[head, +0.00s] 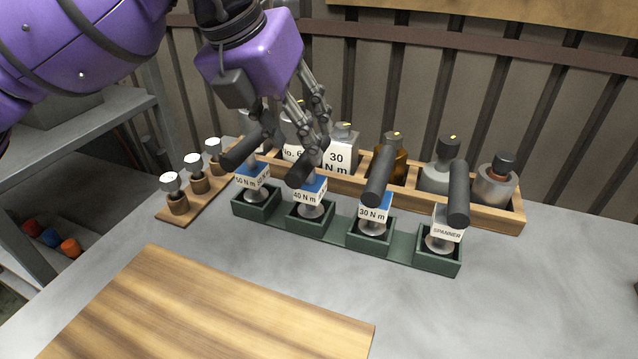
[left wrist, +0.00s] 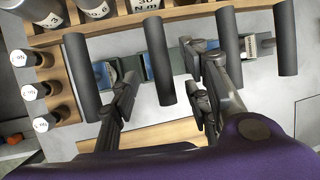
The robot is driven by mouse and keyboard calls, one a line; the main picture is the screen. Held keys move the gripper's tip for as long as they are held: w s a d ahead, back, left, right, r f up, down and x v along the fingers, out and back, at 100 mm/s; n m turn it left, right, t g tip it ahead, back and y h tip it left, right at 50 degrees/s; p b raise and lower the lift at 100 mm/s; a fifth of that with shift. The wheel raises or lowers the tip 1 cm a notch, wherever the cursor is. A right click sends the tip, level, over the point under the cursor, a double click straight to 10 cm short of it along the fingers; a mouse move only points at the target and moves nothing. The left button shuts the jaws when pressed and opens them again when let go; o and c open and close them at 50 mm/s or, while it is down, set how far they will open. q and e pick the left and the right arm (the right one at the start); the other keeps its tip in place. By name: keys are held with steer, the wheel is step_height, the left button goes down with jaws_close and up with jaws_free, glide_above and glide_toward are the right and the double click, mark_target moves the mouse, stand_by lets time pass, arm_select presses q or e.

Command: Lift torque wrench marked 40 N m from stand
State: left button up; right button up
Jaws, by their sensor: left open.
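The torque wrench marked 40 N m (head: 308,190) stands in a green stand (head: 402,249), second from the left. It has a dark cylindrical handle, a white and blue label block and a round metal foot. My left gripper (head: 306,138) is open above and around its handle. In the left wrist view, the wrench's dark handle (left wrist: 158,72) lies between the two spread fingers of my left gripper (left wrist: 162,98), with a gap on each side. The fingers partly hide the wrench in the head view. My right gripper is not in view.
Close neighbours in the stand are a wrench apparently marked 50 N m (head: 252,180), a 30 N m wrench (head: 374,210) and a spanner (head: 446,228). A wooden rack (head: 515,215) of bottles stands behind. White-capped pieces (head: 197,180) stand left. A wooden board (head: 200,310) lies in front.

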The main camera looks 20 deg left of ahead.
mark_target(310, 189)
arm_select(q)
steer(key=shift+x, duration=0.8)
steer(key=x, duration=0.4)
steer(key=shift+w+d+f+b, duration=0.15)
steer(key=shift+f+b, duration=0.1)
steer(key=shift+b, duration=0.15)
steer(key=shift+r, duration=0.1)
jaws_close()
